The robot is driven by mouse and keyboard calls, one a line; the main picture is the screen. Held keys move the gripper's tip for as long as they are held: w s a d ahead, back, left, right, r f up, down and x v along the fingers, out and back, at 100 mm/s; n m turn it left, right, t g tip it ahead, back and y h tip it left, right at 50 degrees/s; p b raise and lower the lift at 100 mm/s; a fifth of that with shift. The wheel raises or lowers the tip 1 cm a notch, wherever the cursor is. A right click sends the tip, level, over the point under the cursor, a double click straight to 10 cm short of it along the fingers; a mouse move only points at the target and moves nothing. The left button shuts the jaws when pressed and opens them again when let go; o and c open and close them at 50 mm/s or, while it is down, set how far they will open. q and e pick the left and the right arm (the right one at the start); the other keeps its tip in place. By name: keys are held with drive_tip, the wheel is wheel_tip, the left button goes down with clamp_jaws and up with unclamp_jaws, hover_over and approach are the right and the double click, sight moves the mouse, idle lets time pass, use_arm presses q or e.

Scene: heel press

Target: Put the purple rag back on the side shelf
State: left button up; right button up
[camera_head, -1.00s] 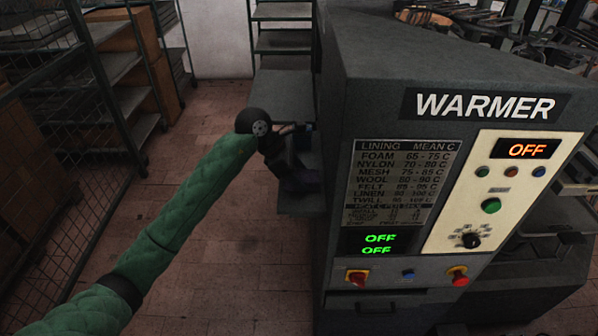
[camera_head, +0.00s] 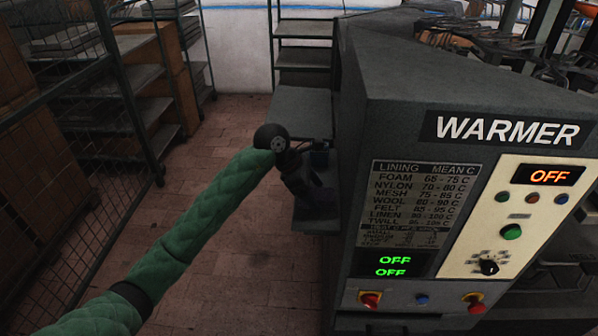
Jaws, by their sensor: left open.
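My left gripper (camera_head: 318,200) is at the end of my green-sleeved arm, over the grey side shelf (camera_head: 302,106) on the left flank of the warmer. It is open and points down and to the right, close to the shelf's lower level. The purple rag cannot be made out clearly; a dark patch by the fingers may be part of it, and the gripper hides that area. I cannot tell whether the gripper touches it. My right gripper is not in view.
The warmer (camera_head: 405,130) fills the right side, its displays reading OFF. Mesh racks (camera_head: 60,170) stand at the left. The brick-tiled floor (camera_head: 245,250) between is clear.

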use_arm(q)
drive_tip(key=shift+a+r, duration=0.25)
drive_tip(key=shift+r, duration=0.05)
drive_tip(key=b+v, duration=0.4)
drive_tip(key=v, duration=0.7)
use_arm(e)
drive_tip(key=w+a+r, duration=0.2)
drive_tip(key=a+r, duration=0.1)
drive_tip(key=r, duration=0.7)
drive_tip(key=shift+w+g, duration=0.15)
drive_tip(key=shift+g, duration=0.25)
use_arm(q)
drive_tip(key=shift+r, duration=0.1)
